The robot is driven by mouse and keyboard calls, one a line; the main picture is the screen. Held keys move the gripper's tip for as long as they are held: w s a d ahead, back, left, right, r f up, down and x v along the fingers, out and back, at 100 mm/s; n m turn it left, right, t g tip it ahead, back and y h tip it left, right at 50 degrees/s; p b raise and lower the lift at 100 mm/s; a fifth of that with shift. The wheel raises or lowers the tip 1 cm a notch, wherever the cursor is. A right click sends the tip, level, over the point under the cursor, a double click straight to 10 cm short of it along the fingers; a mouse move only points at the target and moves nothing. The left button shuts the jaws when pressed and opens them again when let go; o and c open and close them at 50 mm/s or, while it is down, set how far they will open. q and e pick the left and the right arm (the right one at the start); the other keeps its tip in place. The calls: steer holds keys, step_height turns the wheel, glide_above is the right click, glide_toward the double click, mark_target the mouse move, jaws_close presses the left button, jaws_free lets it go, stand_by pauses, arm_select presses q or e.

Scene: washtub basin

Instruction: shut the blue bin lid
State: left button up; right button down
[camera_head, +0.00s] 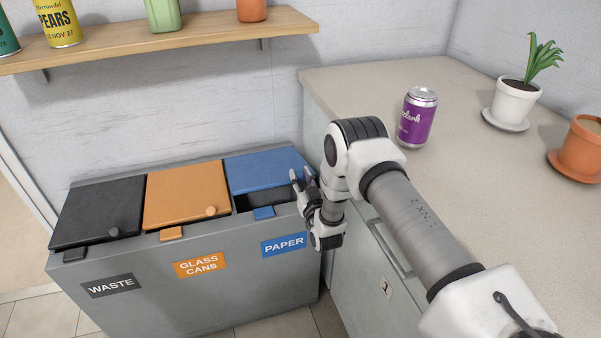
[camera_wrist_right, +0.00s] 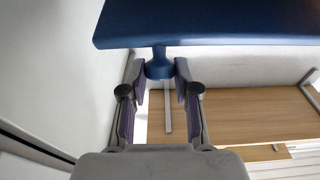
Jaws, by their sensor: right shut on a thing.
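The blue bin lid (camera_head: 265,170) is at the right end of a grey three-part bin in the head view. It is tilted up, with a dark gap between its front edge and the rim above the PAPER label (camera_head: 284,244). My right gripper (camera_head: 300,176) is at the lid's front right. In the wrist view the blue lid (camera_wrist_right: 210,24) spans the top, and its blue knob (camera_wrist_right: 158,68) sits between the fingertips of my right gripper (camera_wrist_right: 160,74), which is shut on it. The knob is hidden in the head view. My left gripper is not in view.
The black lid (camera_head: 97,215) and orange lid (camera_head: 187,192) lie down. A counter (camera_head: 375,85) to the right holds a purple can (camera_head: 416,118) and potted plants. A wooden shelf (camera_head: 200,30) with several containers hangs above the bins.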

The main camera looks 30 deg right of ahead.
steer(key=f+b, duration=0.1)
steer(key=f, duration=0.2)
steer(key=s+f+b, duration=0.1)
steer(key=f+b, duration=0.1)
steer(key=f, duration=0.2)
steer(key=shift+s+a+f, duration=0.1)
steer(key=shift+s+a, duration=0.05)
steer(key=shift+s, duration=0.05)
steer(key=shift+s+f+b, duration=0.15)
steer(key=shift+f+b, duration=0.15)
steer(key=shift+b, duration=0.15)
steer(key=shift+a+f, duration=0.1)
steer(key=shift+f, duration=0.05)
steer(key=c, duration=1.2)
jaws_free()
steer(key=o, duration=0.4)
steer(key=shift+f, duration=0.1)
steer(key=shift+c, duration=0.2)
steer(key=shift+r, duration=0.2)
steer(key=v, duration=1.1)
steer(key=shift+s, duration=0.35)
steer(key=shift+f, duration=0.1)
